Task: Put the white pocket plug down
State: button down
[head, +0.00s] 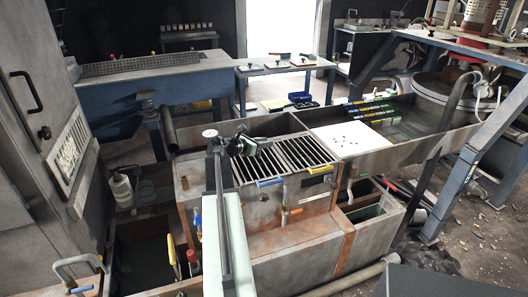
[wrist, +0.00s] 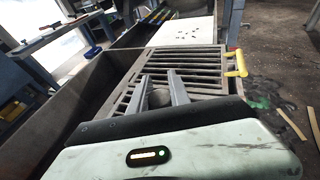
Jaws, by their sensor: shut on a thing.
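My gripper (head: 262,146) is above the slatted metal grate (head: 305,152) in the head view. In the wrist view its two grey fingers (wrist: 162,90) point forward over the grate (wrist: 205,72). They are shut on a small roundish thing, the pocket plug (wrist: 159,98), which looks grey in the shade rather than white. The plug is low between the fingers and partly hidden by the dark edge of my wrist. I cannot tell whether it touches the grate. In the head view the plug cannot be made out behind my gripper.
A white board with dark specks (head: 346,139) lies beyond the grate on the right. Yellow-handled (wrist: 238,63) and blue-handled (head: 270,182) fittings stick out from the grate box. Metal walls edge the trough (head: 275,125). A blue-framed table (head: 285,68) stands behind.

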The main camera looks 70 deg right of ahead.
jog(key=shift+f+b, duration=1.9)
jog(key=shift+r, duration=0.2)
jog(key=shift+f, duration=0.15)
jog(key=c, duration=1.2)
grip_release()
jog(key=shift+r, duration=0.2)
jog(key=p+v, duration=0.4)
jog(key=v, duration=0.8)
jog(key=shift+f, duration=0.1)
